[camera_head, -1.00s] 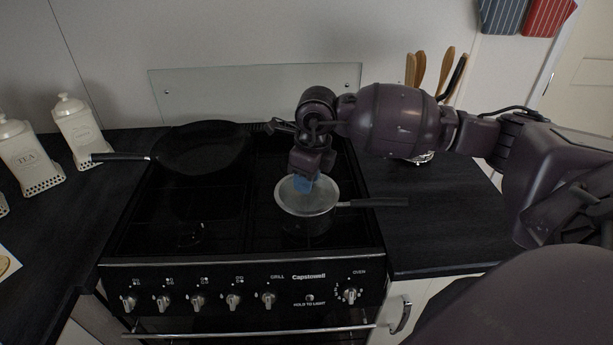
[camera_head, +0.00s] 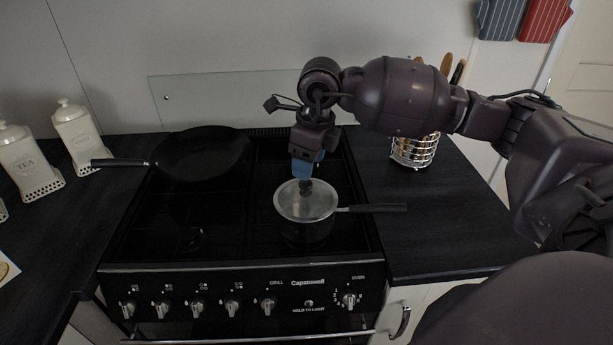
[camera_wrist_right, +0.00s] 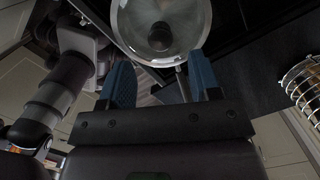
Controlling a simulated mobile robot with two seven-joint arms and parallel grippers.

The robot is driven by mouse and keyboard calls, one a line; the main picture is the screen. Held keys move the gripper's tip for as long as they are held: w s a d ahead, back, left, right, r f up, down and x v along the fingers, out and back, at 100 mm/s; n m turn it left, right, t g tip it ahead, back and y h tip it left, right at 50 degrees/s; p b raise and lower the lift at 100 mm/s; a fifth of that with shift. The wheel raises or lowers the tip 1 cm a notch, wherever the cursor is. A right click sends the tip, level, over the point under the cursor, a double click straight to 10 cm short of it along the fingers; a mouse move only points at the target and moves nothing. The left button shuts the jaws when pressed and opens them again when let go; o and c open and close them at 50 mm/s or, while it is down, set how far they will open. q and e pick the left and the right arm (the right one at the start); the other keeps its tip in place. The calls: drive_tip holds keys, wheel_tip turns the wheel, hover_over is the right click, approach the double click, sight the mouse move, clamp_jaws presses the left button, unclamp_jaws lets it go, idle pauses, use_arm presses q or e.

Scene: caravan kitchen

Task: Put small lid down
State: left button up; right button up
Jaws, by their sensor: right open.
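The small lid (camera_head: 291,204) is a round, pale metallic disc with a dark knob (camera_head: 306,187). It sits on the small saucepan (camera_head: 318,228) on the right side of the hob. In the right wrist view the lid (camera_wrist_right: 190,22) is at the top, with its dark knob (camera_wrist_right: 160,37) near its middle. My right gripper (camera_head: 303,176) is just above the knob, pointing down. Its blue fingers (camera_wrist_right: 160,82) are apart, with nothing gripped between them.
A black frying pan (camera_head: 203,152) is on the hob's back left. White canisters (camera_head: 77,135) stand on the left counter. A wire utensil basket (camera_head: 414,151) stands right of the hob. The right counter's front (camera_head: 440,230) is clear.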

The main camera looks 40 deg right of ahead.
use_arm(q)
drive_tip(key=shift+s+f, duration=0.25)
drive_tip(key=shift+s, duration=0.1)
use_arm(e)
wheel_tip(320, 180, up, 6)
drive_tip(key=shift+s+d, duration=0.2)
drive_tip(key=shift+s, duration=0.15)
use_arm(q)
drive_tip(key=shift+w+r, duration=0.1)
drive_tip(key=shift+w, duration=0.15)
